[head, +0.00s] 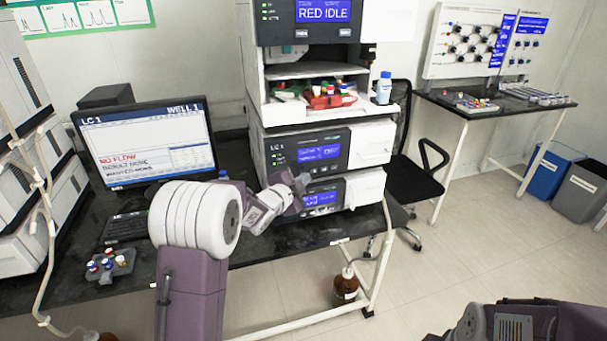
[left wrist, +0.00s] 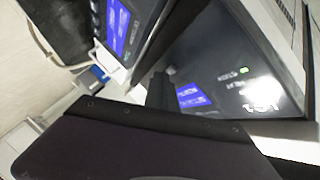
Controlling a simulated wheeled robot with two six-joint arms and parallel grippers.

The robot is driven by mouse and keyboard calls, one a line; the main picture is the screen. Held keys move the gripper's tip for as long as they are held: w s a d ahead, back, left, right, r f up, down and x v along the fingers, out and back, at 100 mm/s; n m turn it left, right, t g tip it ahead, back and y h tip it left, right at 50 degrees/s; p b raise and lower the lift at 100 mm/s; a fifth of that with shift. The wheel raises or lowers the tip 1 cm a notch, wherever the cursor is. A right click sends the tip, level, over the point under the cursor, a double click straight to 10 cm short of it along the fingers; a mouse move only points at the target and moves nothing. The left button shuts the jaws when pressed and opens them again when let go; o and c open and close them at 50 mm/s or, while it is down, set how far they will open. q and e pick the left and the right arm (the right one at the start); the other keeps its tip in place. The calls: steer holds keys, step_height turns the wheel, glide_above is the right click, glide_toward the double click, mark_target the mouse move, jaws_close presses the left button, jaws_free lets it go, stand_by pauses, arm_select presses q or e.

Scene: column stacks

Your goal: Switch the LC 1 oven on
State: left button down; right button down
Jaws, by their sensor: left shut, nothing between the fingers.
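The LC 1 stack stands on the black bench. Its middle module (head: 310,151) has a dark front, a blue screen and small indicator lights. A lower module (head: 324,197) also has a blue screen and is partly hidden behind my left gripper. I cannot tell from the labels which is the oven. My left gripper (head: 302,184) is shut and empty, in front of the stack between these two fronts; contact cannot be told. In the left wrist view a dark finger (left wrist: 159,91) stands before a dark panel (left wrist: 225,65) with a green light and blue screen. My right gripper is out of view.
The monitor (head: 146,143) reads LC 1, NO FLOW. A bottle (head: 384,88) stands on the stack's shelf. A chair (head: 420,170) is to the right. A brown bottle (head: 346,286) is below the bench.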

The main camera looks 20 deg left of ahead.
arm_select(q)
steer(key=shift+w+a, duration=0.25)
steer(key=shift+w, duration=0.1)
stand_by(0.4)
steer(key=shift+s+d+b, duration=0.5)
steer(key=shift+s, duration=0.2)
steer(key=s+d+b, duration=0.1)
steer(key=s, duration=0.1)
steer(key=s+d+b, duration=0.1)
steer(key=s+b, duration=0.1)
steer(key=shift+d, duration=0.4)
stand_by(0.5)
